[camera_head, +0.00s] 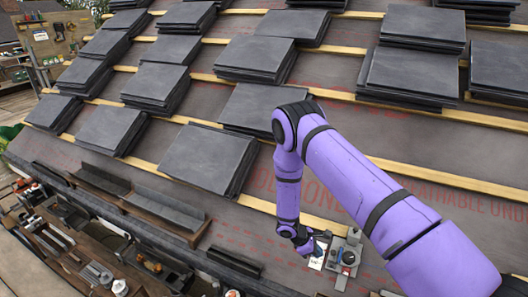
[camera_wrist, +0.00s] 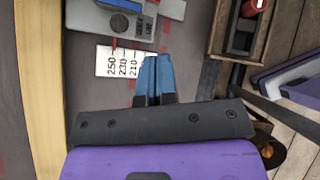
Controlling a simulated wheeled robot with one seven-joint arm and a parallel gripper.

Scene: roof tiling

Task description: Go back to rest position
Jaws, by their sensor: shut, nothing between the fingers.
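My purple arm reaches down from the right in the head view. My gripper (camera_head: 318,250) is low over the roof near its lower edge, beside a small grey device with a dark knob (camera_head: 347,257). In the wrist view my gripper (camera_wrist: 157,62) has its two blue fingers together, with nothing visible between them. A white card printed with numbers (camera_wrist: 113,62) lies just beyond and left of the fingertips. The grey device (camera_wrist: 110,18) is at the top of the wrist view, partly cut off. I cannot tell whether the fingers touch the card.
Stacks of dark slates (camera_head: 209,156) lie along wooden battens (camera_head: 455,178) across the roof. A wooden tray (camera_head: 178,228) holding dark pieces runs along the lower edge. A cluttered workbench (camera_head: 60,250) stands at lower left. Bare underlay (camera_head: 270,225) is free left of my gripper.

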